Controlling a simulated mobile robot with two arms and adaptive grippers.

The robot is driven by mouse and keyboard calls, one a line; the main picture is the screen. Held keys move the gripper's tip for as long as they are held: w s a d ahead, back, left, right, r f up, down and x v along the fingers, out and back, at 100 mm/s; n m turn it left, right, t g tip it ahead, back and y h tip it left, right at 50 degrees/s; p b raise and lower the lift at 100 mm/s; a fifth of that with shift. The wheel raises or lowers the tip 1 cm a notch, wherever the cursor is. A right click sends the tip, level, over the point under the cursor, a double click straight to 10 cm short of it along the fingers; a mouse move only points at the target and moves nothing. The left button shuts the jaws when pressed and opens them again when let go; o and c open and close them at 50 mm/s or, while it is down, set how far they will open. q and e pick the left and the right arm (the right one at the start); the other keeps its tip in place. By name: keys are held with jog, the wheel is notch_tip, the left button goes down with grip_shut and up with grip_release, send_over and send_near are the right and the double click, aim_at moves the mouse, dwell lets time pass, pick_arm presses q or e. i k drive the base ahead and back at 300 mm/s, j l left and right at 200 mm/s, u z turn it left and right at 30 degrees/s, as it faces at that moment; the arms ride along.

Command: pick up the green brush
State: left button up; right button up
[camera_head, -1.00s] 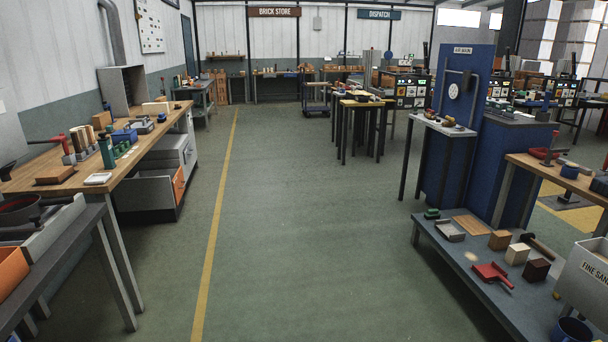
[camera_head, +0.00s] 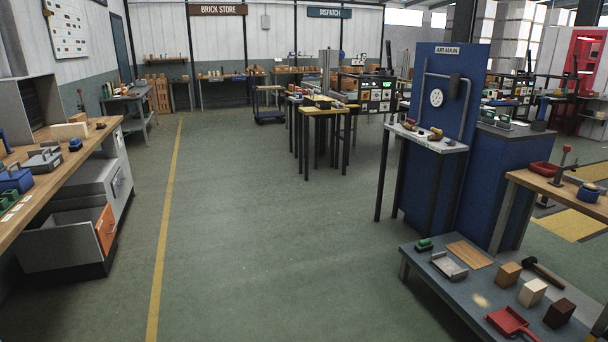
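A small green object (camera_head: 424,245), which looks like the green brush, lies at the far left corner of the low grey bench (camera_head: 440,284) at the lower right. It is too small to make out its bristles clearly. A grey metal tray (camera_head: 449,266) lies just in front of it, and a flat wooden board (camera_head: 469,254) is to its right. Neither of my grippers is in view.
On the low bench are also several blocks, a hammer (camera_head: 543,273) and a red dustpan (camera_head: 512,323). A blue air-main panel (camera_head: 440,110) and a narrow side table (camera_head: 428,142) stand behind it. A workbench (camera_head: 60,176) is at left. The middle floor is clear.

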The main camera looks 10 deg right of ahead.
aim_at(424, 245)
jog(key=i+l+z, duration=0.2)
jog(key=i+z, duration=0.15)
jog(key=i, duration=0.3)
jog(key=i+z, duration=0.4)
jog(key=i, duration=0.25)
jog(key=i+j+z, duration=0.15)
jog(key=i+z, duration=0.2)
jog(key=i, duration=0.35)
